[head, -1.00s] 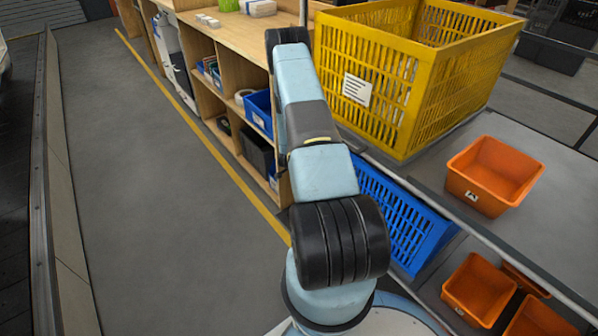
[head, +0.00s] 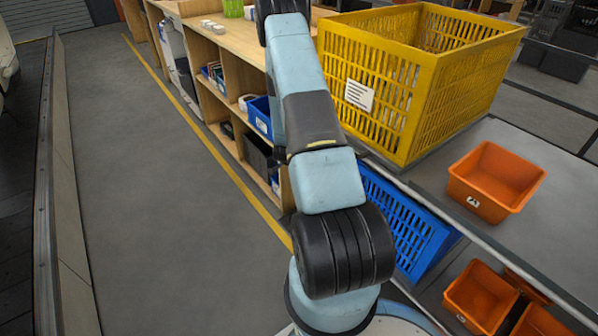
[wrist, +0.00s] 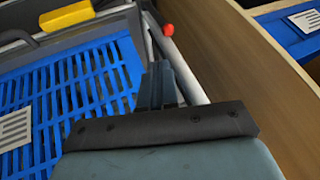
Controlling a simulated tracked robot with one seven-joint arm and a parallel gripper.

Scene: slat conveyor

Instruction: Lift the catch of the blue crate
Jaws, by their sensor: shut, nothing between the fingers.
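The blue crate (head: 405,225) is on the lower level of a rack, below the yellow crate, with its slatted side partly behind my arm. In the wrist view the blue crate (wrist: 75,85) fills the left side, with a white label on it. A dark bar with a yellow grip (wrist: 66,16) lies above its rim; I cannot tell whether this is the catch. My gripper (wrist: 160,82) is shut and empty, beside the crate's right edge and in front of a grey rail. I cannot tell whether it touches either. My arm hides the gripper in the head view.
A red-tipped knob (wrist: 168,30) is by the rail. A yellow crate (head: 420,85) and an orange bin (head: 495,180) stand on the upper level, with more orange bins (head: 480,297) below. A wooden shelf (head: 225,45) runs behind my arm. The floor at left is clear.

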